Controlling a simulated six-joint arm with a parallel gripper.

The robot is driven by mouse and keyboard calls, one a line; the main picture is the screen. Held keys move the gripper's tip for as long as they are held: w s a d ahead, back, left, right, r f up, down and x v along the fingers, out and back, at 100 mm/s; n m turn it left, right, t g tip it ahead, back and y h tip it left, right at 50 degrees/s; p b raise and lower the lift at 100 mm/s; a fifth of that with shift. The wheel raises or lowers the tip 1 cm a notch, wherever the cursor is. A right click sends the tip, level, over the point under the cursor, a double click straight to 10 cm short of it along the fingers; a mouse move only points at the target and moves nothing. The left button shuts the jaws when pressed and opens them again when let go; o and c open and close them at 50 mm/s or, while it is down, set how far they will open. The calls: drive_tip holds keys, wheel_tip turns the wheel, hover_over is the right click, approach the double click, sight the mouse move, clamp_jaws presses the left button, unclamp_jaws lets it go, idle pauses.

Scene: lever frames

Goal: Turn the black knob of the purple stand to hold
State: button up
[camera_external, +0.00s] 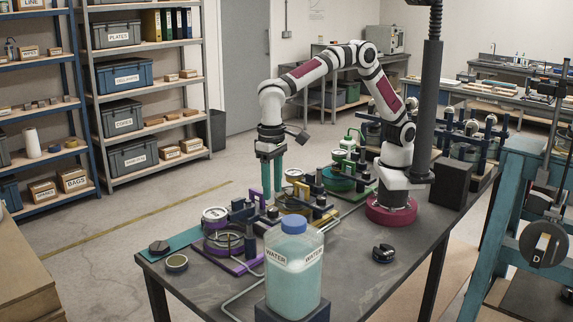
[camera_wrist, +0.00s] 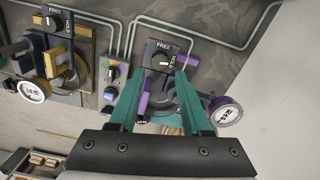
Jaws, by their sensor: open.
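The purple stand (camera_external: 223,262) is on the near part of the dark table in the external view, with a white gauge and a dark round part. In the wrist view its black knob (camera_wrist: 161,63) has a small white mark and sits beside FREE and HOLD labels; I cannot tell exactly where the mark points. A purple bar (camera_wrist: 145,98) shows beside my left finger. My gripper (camera_wrist: 164,82) is open and empty, its teal fingers apart just below the knob in the picture. In the external view my gripper (camera_external: 272,188) points down over the far side of the stand.
A yellow stand (camera_wrist: 64,62) with its own knob stands to the left in the wrist view. A small button box (camera_wrist: 114,74) lies between the stands. In the external view a green stand (camera_external: 341,182) is farther back, and a water jug (camera_external: 294,270) stands in front.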

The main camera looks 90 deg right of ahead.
sight(272, 209)
wheel_tip(272, 209, up, 10)
drive_tip(key=shift+r, duration=0.25)
drive_tip(key=s+d, duration=1)
drive_tip(key=d, duration=0.3)
drive_tip(key=s+d+f+y, duration=0.1)
drive_tip(key=s+d+f, duration=0.2)
drive_tip(key=s, duration=0.5)
drive_tip(key=s+d+f+n, duration=0.1)
drive_tip(key=s+d+f, duration=0.2)
drive_tip(key=s+f, duration=0.2)
drive_tip(key=s, duration=0.3)
drive_tip(key=shift+s+d+f+y, duration=0.15)
drive_tip(key=shift+y, duration=0.25)
